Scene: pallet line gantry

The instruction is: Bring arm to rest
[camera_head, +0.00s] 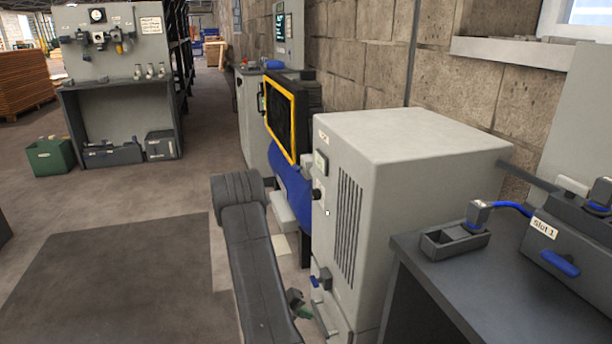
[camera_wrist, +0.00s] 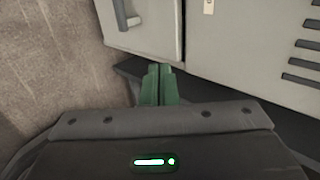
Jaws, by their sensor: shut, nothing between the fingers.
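My arm reaches forward and down in the head view, beside a tall grey cabinet (camera_head: 395,150). My gripper (camera_head: 302,310) shows low in that view, partly hidden behind my arm and close to the cabinet's lower front. In the wrist view my gripper (camera_wrist: 160,70) has its green fingers together, with nothing between them. The fingers point toward the lower edge of the grey cabinet (camera_wrist: 240,45). I cannot tell whether they touch it.
A dark table (camera_head: 450,268) with a small grey holder (camera_head: 455,240) and a box labelled slot 1 (camera_head: 560,240) stands at the right. A blue tank (camera_head: 290,180) is behind the cabinet. A workbench (camera_head: 120,75) and green bin (camera_head: 50,157) stand far left. The left floor is open.

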